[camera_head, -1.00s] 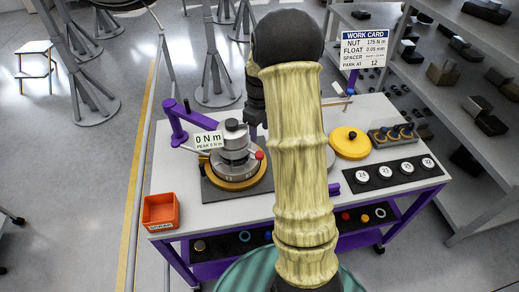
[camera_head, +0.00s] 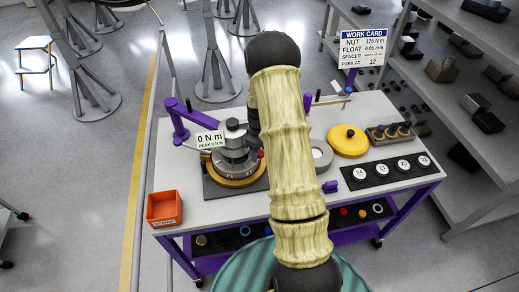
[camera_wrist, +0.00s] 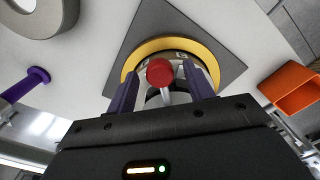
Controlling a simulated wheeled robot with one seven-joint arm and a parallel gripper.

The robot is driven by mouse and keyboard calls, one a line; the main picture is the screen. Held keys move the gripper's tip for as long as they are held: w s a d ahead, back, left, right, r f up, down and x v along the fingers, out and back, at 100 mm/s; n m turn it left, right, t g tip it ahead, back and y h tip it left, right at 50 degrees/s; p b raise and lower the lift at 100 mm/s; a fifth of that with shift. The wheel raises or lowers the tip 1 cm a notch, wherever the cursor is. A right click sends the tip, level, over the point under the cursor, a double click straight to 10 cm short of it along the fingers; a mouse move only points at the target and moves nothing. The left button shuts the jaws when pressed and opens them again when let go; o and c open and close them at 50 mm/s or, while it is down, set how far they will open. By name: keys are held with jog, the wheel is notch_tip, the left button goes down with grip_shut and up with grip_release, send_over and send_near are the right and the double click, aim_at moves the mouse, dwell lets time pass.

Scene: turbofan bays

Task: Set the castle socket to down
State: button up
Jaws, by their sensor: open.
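The castle socket's grey metal stack (camera_head: 235,150) stands on a yellow ring (camera_head: 236,180) on a dark square mat. A lever with a red knob (camera_head: 261,154) sticks out at its right side. In the wrist view the red knob (camera_wrist: 160,71) faces the camera, with the yellow ring (camera_wrist: 190,44) behind it. My gripper (camera_wrist: 162,78) is open, its two purple fingers on either side of the knob and lever. I cannot tell whether they touch it.
A readout sign (camera_head: 209,141) shows 0 N m beside a purple arm (camera_head: 183,122). An orange bin (camera_head: 164,208) stands front left. A grey ring (camera_head: 321,154), yellow disc (camera_head: 347,140) and marked spacers (camera_head: 381,170) lie right. A work card (camera_head: 363,48) stands behind.

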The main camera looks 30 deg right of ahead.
grip_shut()
jog(key=shift+f+b, duration=1.55)
jog(key=shift+f, duration=0.3)
jog(key=shift+s, duration=0.15)
jog(key=shift+c, duration=1.5)
grip_release()
jog(key=o, duration=0.3)
jog(key=shift+r, duration=0.15)
